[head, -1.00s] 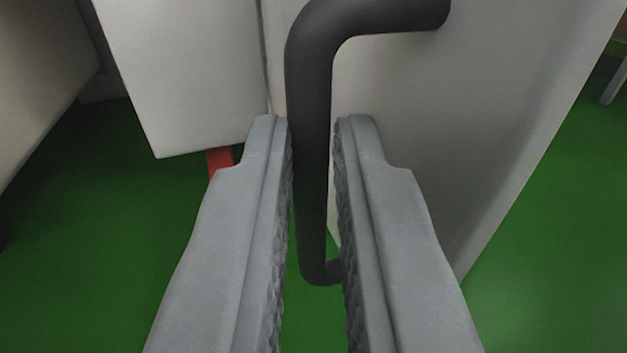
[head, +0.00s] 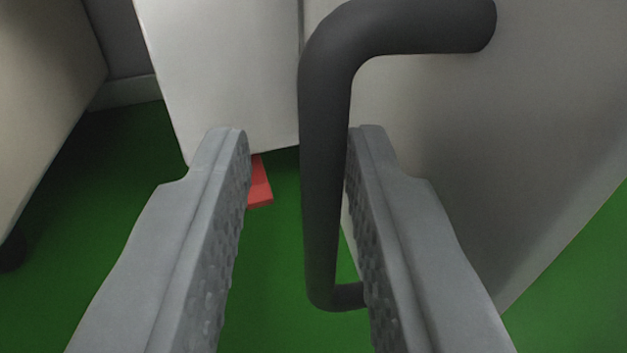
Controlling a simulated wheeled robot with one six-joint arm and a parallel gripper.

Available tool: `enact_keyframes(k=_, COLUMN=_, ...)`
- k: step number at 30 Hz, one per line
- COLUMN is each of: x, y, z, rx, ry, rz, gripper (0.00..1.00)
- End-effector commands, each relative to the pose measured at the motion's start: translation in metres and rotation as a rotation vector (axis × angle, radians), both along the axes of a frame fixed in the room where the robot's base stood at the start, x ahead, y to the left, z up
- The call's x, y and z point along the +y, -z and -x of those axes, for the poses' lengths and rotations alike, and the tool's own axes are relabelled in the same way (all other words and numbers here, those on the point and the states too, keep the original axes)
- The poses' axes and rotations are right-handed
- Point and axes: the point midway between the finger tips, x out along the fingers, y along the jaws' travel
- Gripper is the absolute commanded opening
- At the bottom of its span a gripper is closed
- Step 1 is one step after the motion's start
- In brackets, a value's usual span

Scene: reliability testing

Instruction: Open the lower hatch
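The hatch (head: 440,150) is a light grey panel at the right of the head view. A dark grey bar handle (head: 325,170) stands out from it, bent at the top and bottom. My gripper (head: 299,132) is open, with one finger on each side of the handle's upright part. The right finger is very close to the handle; I cannot tell if they touch. A clear gap lies between the left finger and the handle. The fingers hide parts of the panel and the handle's lower end.
A white box-like body (head: 225,75) stands behind, left of the hatch. A red piece (head: 260,185) lies below it. Another pale cabinet (head: 40,90) is at the far left. Green floor (head: 130,200) shows between them and at the lower right.

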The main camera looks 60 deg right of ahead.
Motion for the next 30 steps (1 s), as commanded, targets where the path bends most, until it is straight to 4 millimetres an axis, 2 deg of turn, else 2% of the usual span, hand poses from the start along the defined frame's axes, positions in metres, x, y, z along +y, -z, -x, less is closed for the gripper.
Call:
enact_keyframes(k=1, x=0.001, y=-0.006, z=-0.004, rx=-0.009, ry=-0.002, rz=-0.004, gripper=0.31)
enact_keyframes(k=20, x=0.003, y=-0.002, z=0.002, rx=-0.002, ry=0.002, rz=0.000, gripper=0.33)
enact_keyframes(k=23, x=0.011, y=-0.001, z=0.006, rx=-0.002, ry=0.001, rz=0.000, gripper=0.33)
enact_keyframes(k=30, x=0.048, y=-0.001, z=0.027, rx=-0.002, ry=0.000, rz=0.000, gripper=0.33)
